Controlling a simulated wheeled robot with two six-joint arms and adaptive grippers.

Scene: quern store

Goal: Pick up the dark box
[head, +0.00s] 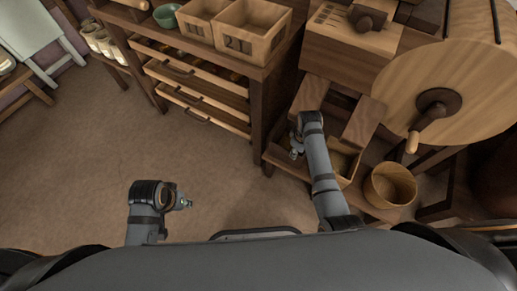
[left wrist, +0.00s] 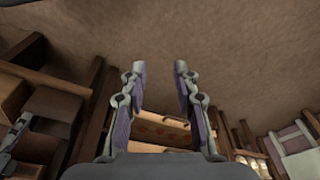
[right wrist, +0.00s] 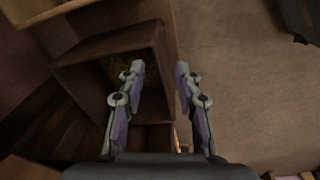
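I cannot tell for sure which thing is the dark box. Dark brown blocks (head: 425,13) sit on top of the wooden mill at the upper right of the head view. In the right wrist view a brown open-topped box (right wrist: 80,78) stands just left of the fingers, with something yellowish inside. My right gripper (head: 296,148) is open and empty beside the mill's lower part; its fingers also show in the right wrist view (right wrist: 160,68). My left gripper (head: 186,203) is open and empty over bare floor, its fingers apart in the left wrist view (left wrist: 160,68).
A wooden cabinet (head: 258,75) with partly open drawers (head: 200,103) stands ahead, carrying numbered pale boxes (head: 252,30) and a green bowl (head: 167,15). A large round wooden wheel (head: 450,75) and a round tub (head: 390,186) are at right. The floor at left is clear.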

